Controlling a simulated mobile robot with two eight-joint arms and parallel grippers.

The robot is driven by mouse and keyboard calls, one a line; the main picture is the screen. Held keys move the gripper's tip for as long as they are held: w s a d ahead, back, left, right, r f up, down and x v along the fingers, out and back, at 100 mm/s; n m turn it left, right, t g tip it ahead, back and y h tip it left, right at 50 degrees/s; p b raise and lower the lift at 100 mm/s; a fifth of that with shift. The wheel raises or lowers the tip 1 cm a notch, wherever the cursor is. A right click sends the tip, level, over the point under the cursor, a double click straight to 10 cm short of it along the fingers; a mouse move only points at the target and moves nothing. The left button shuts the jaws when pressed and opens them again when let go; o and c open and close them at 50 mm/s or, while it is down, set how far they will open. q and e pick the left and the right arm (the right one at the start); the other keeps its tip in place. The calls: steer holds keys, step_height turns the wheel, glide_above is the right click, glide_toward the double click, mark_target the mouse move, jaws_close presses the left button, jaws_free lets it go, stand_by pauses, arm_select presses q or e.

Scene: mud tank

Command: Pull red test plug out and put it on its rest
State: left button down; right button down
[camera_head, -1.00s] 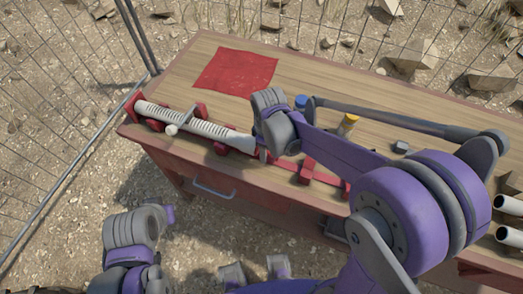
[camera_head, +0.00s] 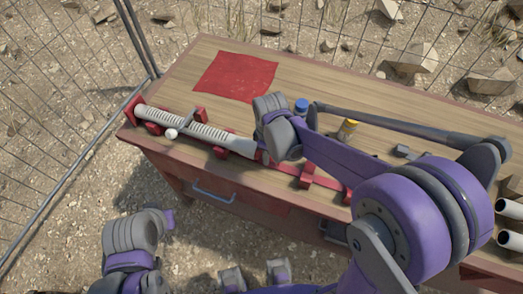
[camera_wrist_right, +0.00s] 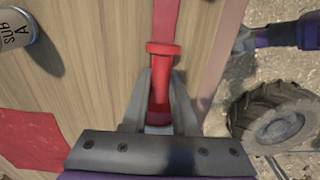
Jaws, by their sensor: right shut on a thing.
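The red test plug (camera_wrist_right: 160,85) shows in the right wrist view, with its wide flange towards the top. My right gripper (camera_wrist_right: 160,95) is shut on it, one grey finger on each side. In the head view this gripper (camera_head: 268,150) is at the right end of the ribbed white tube (camera_head: 205,131), and my wrist mostly hides the plug. The tube lies along the bench's front edge in red supports. I cannot tell whether the plug is clear of the tube. Further right is a red block (camera_head: 306,175), on a red rail. My left gripper is not clearly seen.
The wooden bench (camera_head: 315,80) carries a red cloth (camera_head: 235,76), a blue-topped can (camera_head: 301,104) and a yellow-topped can (camera_head: 347,129). A small grey block (camera_head: 405,152) lies near my right arm. White pipe ends (camera_head: 508,225) show at the right edge. A wire fence stands behind.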

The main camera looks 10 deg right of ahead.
arm_select(q)
steer(key=shift+f, duration=0.1)
arm_select(e)
steer(key=shift+s+d, duration=0.65)
steer(key=shift+d, duration=0.3)
steer(key=shift+s+d, duration=0.6)
steer(key=shift+d, duration=0.35)
steer(key=shift+r, duration=0.15)
